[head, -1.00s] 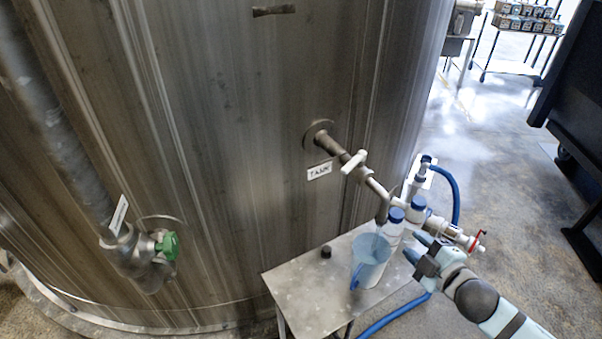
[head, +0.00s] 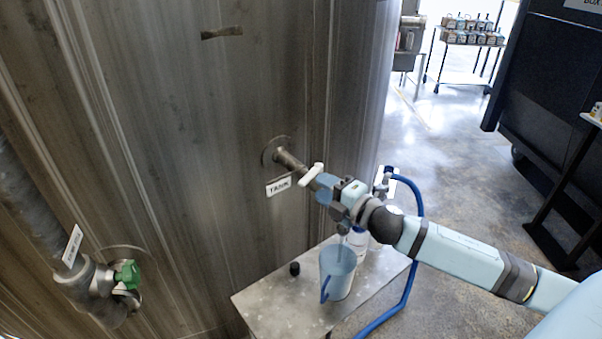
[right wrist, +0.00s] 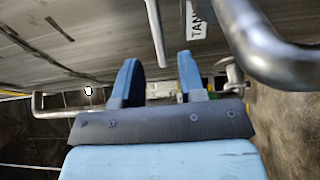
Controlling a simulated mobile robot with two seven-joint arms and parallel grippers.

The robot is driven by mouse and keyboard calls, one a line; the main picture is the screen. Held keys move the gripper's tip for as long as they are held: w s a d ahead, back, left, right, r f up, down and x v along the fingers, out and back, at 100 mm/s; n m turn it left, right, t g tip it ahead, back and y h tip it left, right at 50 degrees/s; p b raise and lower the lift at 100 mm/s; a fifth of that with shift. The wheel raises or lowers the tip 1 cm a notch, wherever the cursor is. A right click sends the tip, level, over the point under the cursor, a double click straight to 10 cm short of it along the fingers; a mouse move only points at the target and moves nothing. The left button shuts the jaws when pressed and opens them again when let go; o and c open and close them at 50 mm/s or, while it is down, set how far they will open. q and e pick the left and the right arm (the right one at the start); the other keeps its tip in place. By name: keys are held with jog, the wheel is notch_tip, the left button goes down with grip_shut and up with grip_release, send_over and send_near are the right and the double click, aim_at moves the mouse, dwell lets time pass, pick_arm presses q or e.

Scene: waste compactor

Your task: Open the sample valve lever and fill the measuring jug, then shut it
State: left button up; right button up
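The white lever (head: 312,174) sits on the sample pipe (head: 290,161) that comes out of the steel tank. The translucent blue measuring jug (head: 338,275) stands upright on a small metal table (head: 265,306), below the pipe's outlet end. My right gripper (head: 327,188) is at the pipe, just right of and below the lever, and covers much of the pipe beyond it. In the right wrist view its two fingers (right wrist: 158,82) are apart, with nothing clearly held between them. A pale bar (right wrist: 155,32), perhaps the lever, shows beyond the fingers. My left gripper is out of view.
A black cap (head: 294,269) lies on the table left of the jug. A bottle (head: 358,243) stands behind the jug, partly hidden by my arm. A blue hose (head: 416,250) hangs at the right. A green-handled valve (head: 128,274) is at lower left.

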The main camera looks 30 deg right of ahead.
aim_at(310, 180)
jog(key=p+x, duration=0.1)
jog(key=x, duration=0.6)
jog(key=shift+w, duration=0.2)
grip_shut()
